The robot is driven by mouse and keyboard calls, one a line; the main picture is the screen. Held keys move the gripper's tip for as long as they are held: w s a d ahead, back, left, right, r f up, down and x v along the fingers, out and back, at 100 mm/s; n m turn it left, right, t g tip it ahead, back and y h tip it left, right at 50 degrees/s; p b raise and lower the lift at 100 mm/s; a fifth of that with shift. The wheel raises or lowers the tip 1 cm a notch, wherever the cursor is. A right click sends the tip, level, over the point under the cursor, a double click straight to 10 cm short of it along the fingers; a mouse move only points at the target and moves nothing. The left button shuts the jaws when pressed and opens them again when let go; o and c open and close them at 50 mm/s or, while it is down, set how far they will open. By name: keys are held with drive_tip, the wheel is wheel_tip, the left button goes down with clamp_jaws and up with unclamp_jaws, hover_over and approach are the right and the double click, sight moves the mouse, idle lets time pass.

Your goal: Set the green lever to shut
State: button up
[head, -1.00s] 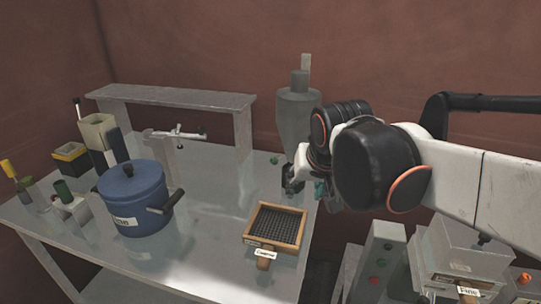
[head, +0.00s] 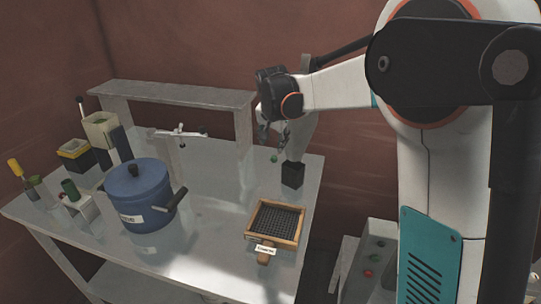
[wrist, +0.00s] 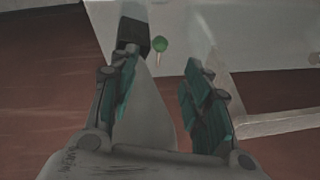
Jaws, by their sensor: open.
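The green lever shows in the head view as a small green knob (head: 274,158) beside the filler's black lower block (head: 292,174). In the wrist view the green knob (wrist: 160,43) sits on a short tan stem, right of the black block (wrist: 132,34). My gripper (head: 275,135) is open and empty, fingers pointing down, just above the knob. In the wrist view my gripper (wrist: 162,68) has its fingers apart on either side of the knob's line, with the knob beyond the tips, apart from them. The grey filler cone (wrist: 145,110) lies between the fingers. Its upper part is mostly hidden by my arm in the head view.
A blue pot (head: 138,196) stands at the table's middle left. A wooden framed tray (head: 272,222) lies at the front right. A grey raised shelf (head: 180,95) runs along the back.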

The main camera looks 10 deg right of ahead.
sight(274, 158)
drive_tip(key=b+x, duration=0.2)
drive_tip(key=x, duration=1.1)
drive_tip(key=shift+w+f+b, duration=0.15)
drive_tip(key=shift+f+b, duration=0.2)
clamp_jaws()
